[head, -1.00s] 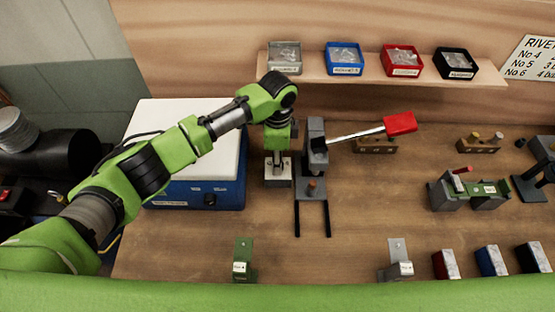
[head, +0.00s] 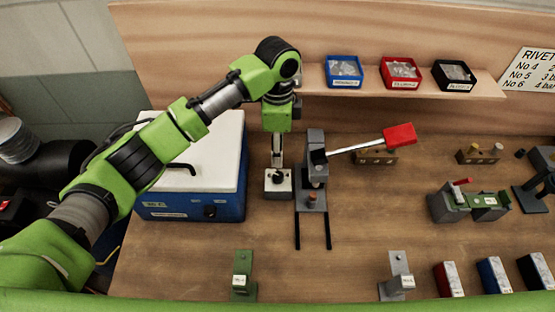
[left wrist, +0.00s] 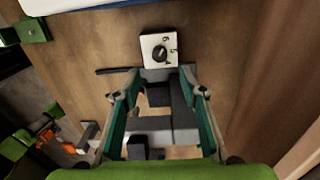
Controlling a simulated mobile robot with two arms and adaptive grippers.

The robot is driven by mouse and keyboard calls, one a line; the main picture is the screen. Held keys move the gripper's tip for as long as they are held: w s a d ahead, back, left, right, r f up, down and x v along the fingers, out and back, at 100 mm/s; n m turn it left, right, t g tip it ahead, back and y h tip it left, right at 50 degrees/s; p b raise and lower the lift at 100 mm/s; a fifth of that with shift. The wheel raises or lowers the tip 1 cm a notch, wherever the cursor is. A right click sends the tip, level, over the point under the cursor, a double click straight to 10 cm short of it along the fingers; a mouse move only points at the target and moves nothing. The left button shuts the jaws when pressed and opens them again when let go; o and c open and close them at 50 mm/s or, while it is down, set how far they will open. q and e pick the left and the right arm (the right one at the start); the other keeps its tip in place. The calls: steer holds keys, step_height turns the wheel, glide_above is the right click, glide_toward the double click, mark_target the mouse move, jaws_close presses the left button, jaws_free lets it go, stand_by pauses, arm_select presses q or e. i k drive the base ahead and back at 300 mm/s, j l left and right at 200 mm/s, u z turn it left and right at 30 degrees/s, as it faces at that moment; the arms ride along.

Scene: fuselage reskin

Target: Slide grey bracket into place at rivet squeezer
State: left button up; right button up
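The grey bracket (head: 397,275) stands near the front edge of the bench, right of centre, with a white label on it. The rivet squeezer (head: 315,165) is a dark grey upright tool at mid-bench, with a long lever ending in a red handle (head: 400,134). A small block with a dial (head: 278,184) stands beside its left side; it also shows in the left wrist view (left wrist: 160,50). My left gripper (head: 277,164) points down above the dial block, empty. In the left wrist view its fingers (left wrist: 160,82) are apart, with the grey squeezer seen between them. My right gripper is not in view.
A green bracket (head: 243,276) stands at the front left. A blue box with a white lid (head: 190,206) is left of the squeezer. Two dark rails (head: 328,230) run forward from the squeezer. A shelf (head: 318,84) with bins is behind. The bench between squeezer and brackets is clear.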

mark_target(394, 290)
steer(key=k, duration=2)
